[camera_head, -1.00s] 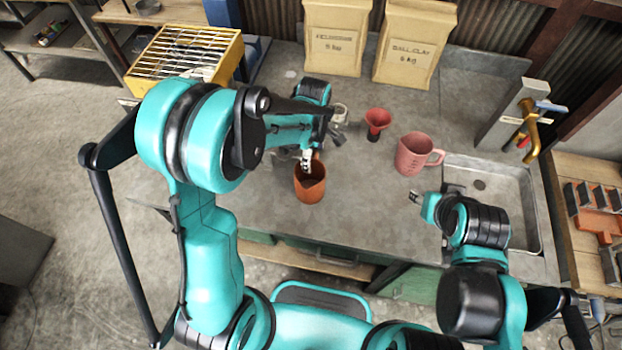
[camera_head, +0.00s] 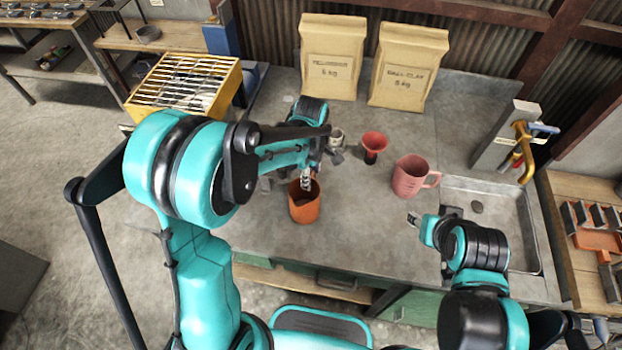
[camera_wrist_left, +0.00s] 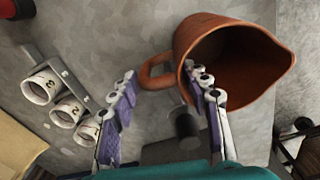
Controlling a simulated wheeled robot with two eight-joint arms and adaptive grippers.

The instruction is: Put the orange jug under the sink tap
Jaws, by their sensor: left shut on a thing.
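The orange jug (camera_head: 304,208) is on the left part of the bench in the head view, roughly upright. I cannot tell whether its base touches the bench. My left gripper (camera_head: 307,180) is shut on its handle side. In the left wrist view the jug (camera_wrist_left: 190,45) shows its open mouth and handle; one finger of my left gripper (camera_wrist_left: 162,105) overlaps the rim, the other is across the handle. The brass sink tap (camera_head: 523,150) stands at the right, over the sink (camera_head: 510,260). My right gripper (camera_head: 413,220) is beside the sink's left edge, its opening unclear.
Two paper bags (camera_head: 330,60) stand at the back. A yellow rack (camera_head: 185,88) is at the left. White numbered cups (camera_wrist_left: 42,87) are near the gripper. The front middle bench is clear.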

